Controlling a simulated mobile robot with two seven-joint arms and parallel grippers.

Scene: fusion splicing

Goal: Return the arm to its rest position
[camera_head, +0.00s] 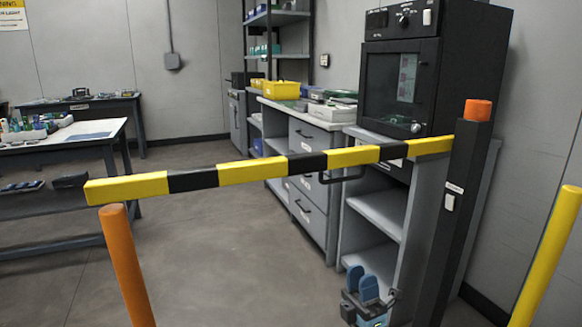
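My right gripper (362,283) shows low in the picture, right of the middle, with its two blue rounded fingers pointing up. The fingers stand apart with nothing seen between them, so it looks open and empty. It is in front of the lower open shelves of the grey cabinet (383,209) and below the striped barrier bar. Most of my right arm is out of the picture. My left gripper and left arm are not in view.
A yellow and black barrier bar (238,172) crosses from an orange post (125,262) to a black post (462,205). A yellow post (548,255) stands at right. A black oven-like box (440,62) sits on the cabinet. Workbenches stand left; the middle floor is clear.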

